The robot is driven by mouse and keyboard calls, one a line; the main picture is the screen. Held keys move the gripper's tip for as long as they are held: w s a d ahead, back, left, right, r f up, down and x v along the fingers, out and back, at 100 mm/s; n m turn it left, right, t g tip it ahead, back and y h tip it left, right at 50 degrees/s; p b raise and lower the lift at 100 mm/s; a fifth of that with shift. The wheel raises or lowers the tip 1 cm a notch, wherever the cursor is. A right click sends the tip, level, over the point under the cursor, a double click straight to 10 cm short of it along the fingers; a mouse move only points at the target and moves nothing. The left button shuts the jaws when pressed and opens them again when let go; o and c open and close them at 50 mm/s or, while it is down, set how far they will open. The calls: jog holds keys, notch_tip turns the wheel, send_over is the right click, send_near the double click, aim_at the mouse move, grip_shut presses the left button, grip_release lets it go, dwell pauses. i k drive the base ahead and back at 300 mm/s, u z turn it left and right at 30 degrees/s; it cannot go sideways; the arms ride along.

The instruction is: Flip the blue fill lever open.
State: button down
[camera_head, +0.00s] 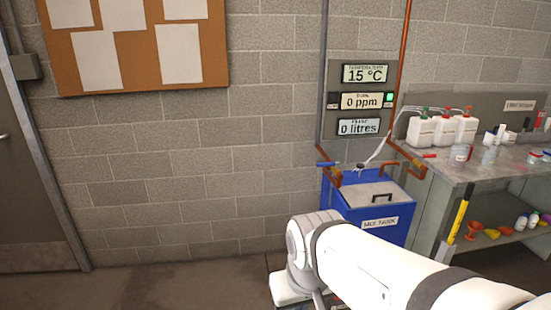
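The blue lever (326,164) is small and sits on the copper pipe fitting at the left of the blue mix tank (387,234). It lies roughly level, pointing left. The tank stands against the block wall, with a grey lid and a dark handle on top. My white arm (375,262) reaches in from the lower right and covers the front of the tank. The arm bends down at its far end near the bottom edge, and I cannot make out my gripper's fingers. The arm appears apart from the lever.
A display panel (362,99) above the tank reads 15 °C, 0 ppm and 0 litres. A red lever (430,156) is on the right pipe. A workbench (455,171) with white jugs and bottles stands at right. Floor at left is clear, near a door (30,190).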

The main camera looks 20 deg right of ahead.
aim_at(326, 164)
jog(key=z, duration=0.7)
jog(key=i, duration=2.05)
jog(key=u, duration=0.1)
